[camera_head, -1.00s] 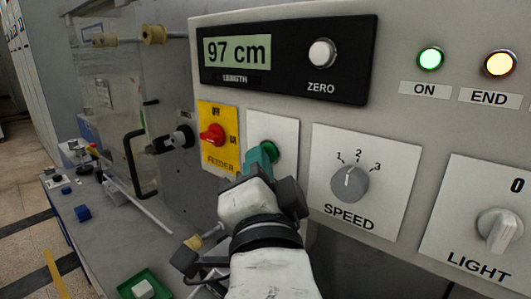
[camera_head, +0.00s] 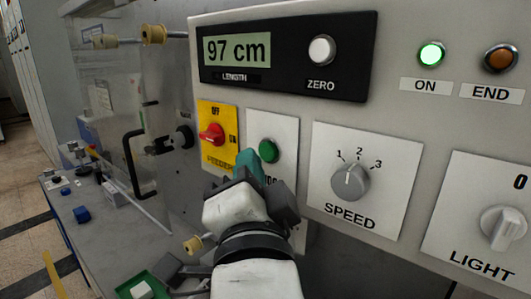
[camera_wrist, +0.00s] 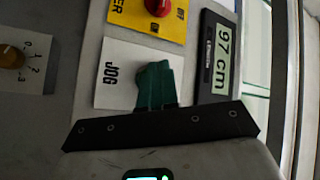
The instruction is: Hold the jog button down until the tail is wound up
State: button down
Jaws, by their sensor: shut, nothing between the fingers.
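My gripper (camera_head: 248,162) is shut and empty, with teal fingertips just left of and below the button. The length display (camera_head: 237,50) reads 97 cm. The ON lamp (camera_head: 431,54) is lit green, and the END lamp (camera_head: 501,58) is dark orange. I cannot make out the tail.
The red feeder knob (camera_head: 211,134) on a yellow plate is left of the button. The speed knob (camera_head: 350,182) and light knob (camera_head: 503,227) are to the right. The zero button (camera_head: 321,51) is above. A black handle (camera_head: 130,165) and a cluttered bench are at left.

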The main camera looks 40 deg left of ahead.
jog(key=s, duration=0.1)
jog(key=s+b, duration=0.1)
jog(key=s, duration=0.3)
jog(key=shift+a+b, duration=0.25)
jog(key=shift+b, duration=0.1)
dwell(1.1)
